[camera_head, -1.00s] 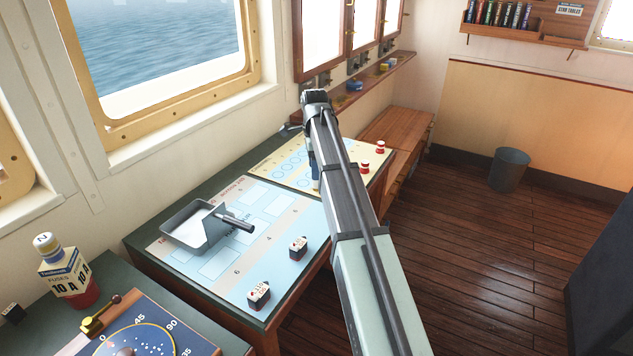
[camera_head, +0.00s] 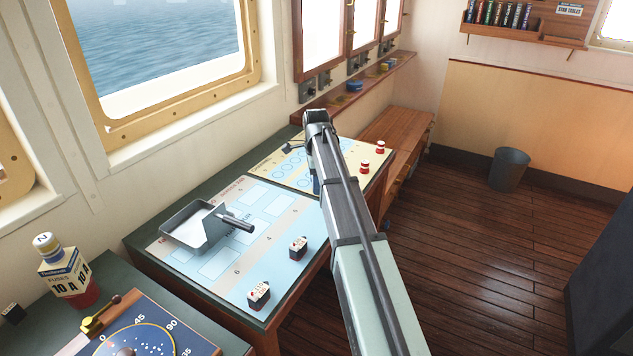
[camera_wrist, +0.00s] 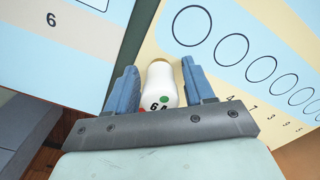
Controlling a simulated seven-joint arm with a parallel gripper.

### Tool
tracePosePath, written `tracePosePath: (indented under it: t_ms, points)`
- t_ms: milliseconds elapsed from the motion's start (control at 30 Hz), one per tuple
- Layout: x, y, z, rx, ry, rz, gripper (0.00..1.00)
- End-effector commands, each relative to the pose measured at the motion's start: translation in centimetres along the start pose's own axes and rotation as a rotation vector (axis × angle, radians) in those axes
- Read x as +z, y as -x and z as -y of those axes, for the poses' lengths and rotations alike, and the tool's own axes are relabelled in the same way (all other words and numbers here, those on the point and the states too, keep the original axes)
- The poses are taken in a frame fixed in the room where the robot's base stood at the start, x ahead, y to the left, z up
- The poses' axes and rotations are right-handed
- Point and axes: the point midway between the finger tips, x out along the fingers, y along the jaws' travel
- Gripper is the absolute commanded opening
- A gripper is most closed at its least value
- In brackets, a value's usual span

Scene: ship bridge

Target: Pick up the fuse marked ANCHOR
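In the wrist view, a white fuse (camera_wrist: 159,88) with a gold cap, a green dot and a partly hidden "6 A" stands between the two blue fingers of my gripper (camera_wrist: 160,78). Narrow gaps show on both sides of it, so the fingers look open around it. The word ANCHOR cannot be read on any fuse. In the head view, my gripper (camera_head: 316,186) is low over the near edge of the yellow panel (camera_head: 278,174), and my arm hides the fuse.
A blue panel (camera_head: 215,265) holds a grey tray (camera_head: 187,236) with a handle and two black-and-white blocks (camera_head: 298,247). Two red-and-white pieces (camera_head: 364,167) stand on the yellow panel's right side. A "10 A" fuse carton (camera_head: 66,272) stands front left.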

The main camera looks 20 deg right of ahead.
Motion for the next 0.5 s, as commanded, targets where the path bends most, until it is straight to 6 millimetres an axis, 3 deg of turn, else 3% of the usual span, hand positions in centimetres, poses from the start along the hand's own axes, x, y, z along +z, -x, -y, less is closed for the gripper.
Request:
tracePosePath:
  t_ms: [500]
  points:
    - [0.00, 0.03, 0.00, 0.000, 0.000, 0.000, 0.04]
